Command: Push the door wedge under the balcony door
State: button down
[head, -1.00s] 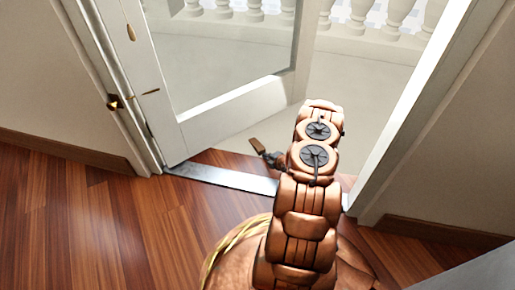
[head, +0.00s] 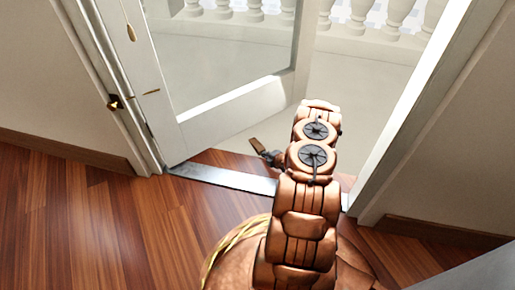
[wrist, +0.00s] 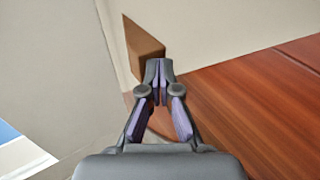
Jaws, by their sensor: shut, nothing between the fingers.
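The balcony door (head: 236,112), white-framed with glass, stands open outward over the balcony side in the head view. The door wedge (head: 257,144) is a small brown wooden block just beyond the sill, to the right of the door's lower edge. In the wrist view the wedge (wrist: 145,50) lies directly ahead of my gripper (wrist: 159,66), beside a pale upright surface. The fingers are together, with nothing between them, and their tips are at or very near the wedge's near end. In the head view my gripper (head: 267,155) is small and partly hidden by my arm.
A metal threshold strip (head: 225,178) crosses the doorway. White door frame posts stand left and right (head: 415,100). The wooden floor (head: 110,225) inside is clear. A stone balustrade (head: 370,40) stands beyond the pale balcony floor.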

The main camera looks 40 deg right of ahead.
aim_at(258, 146)
jog(key=shift+w+d+f, duration=0.1)
jog(key=shift+w+d, duration=0.05)
jog(key=shift+w, duration=1.5)
jog(key=shift+w+d+r, duration=0.1)
jog(key=shift+w+d, duration=0.05)
jog(key=shift+w, duration=1.55)
jog(key=shift+w+d+f, duration=0.1)
jog(key=shift+w+d, duration=0.05)
jog(key=shift+w, duration=1.5)
jog(key=p+v, duration=0.2)
jog(key=shift+s+p, duration=0.3)
jog(key=p+v, duration=0.3)
jog(key=shift+s+f, duration=0.25)
jog(key=shift+s, duration=0.05)
jog(key=shift+s+a+f+p, duration=0.1)
jog(key=shift+s+p, duration=0.2)
jog(key=shift+s, duration=0.05)
